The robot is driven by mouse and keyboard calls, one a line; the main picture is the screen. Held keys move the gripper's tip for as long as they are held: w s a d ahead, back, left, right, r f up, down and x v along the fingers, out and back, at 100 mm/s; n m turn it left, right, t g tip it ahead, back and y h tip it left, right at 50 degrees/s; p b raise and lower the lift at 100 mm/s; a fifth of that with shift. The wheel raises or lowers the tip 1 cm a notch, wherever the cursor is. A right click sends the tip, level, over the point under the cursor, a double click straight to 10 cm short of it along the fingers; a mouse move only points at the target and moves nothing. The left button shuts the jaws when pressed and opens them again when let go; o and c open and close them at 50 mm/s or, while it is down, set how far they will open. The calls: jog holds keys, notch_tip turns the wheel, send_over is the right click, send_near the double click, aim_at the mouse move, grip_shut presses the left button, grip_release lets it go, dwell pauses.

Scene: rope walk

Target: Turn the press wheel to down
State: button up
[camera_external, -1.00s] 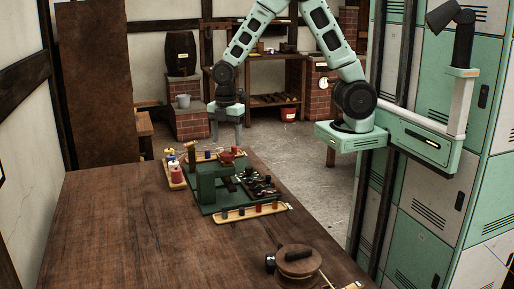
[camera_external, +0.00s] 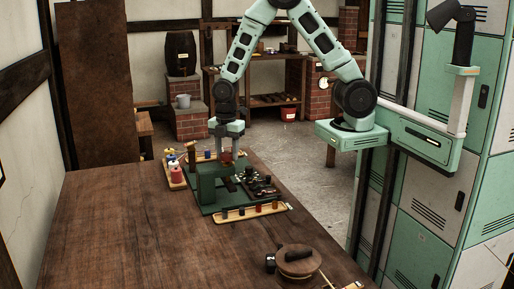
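The green press (camera_external: 206,185) stands on a green base on the wooden table. A small reddish part, which looks like the press wheel (camera_external: 227,157), shows at its top. My gripper (camera_external: 227,148) points straight down right over this part, with its fingertips at or just above it. The fingers and the wheel are too small here to tell whether they touch, or whether the fingers are apart or shut on it. The wheel is partly hidden by the gripper.
A tray with several coloured pegs (camera_external: 250,211) lies in front of the press. Another tray with red and yellow items (camera_external: 175,175) lies to its left. A round wooden lidded thing (camera_external: 295,258) stands at the near right. The table's left and near parts are clear.

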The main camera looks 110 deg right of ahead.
jog(key=m, duration=0.3)
jog(key=shift+m, duration=0.4)
jog(key=m, duration=0.3)
jog(key=shift+m+p, duration=0.35)
jog(key=shift+m, duration=0.05)
jog(key=m, duration=0.4)
jog(key=shift+r+p, duration=0.1)
jog(key=shift+p, duration=0.25)
jog(key=m, duration=0.4)
jog(key=shift+p, duration=0.4)
jog(key=m+p, duration=0.2)
jog(key=m, duration=0.4)
jog(key=shift+w, duration=0.1)
jog(key=m+p, duration=0.1)
jog(key=m, duration=0.2)
jog(key=shift+m, duration=0.4)
jog(key=shift+m+p, duration=0.65)
jog(key=shift+m, duration=0.95)
jog(key=shift+d+m, duration=0.1)
jog(key=shift+m, duration=0.2)
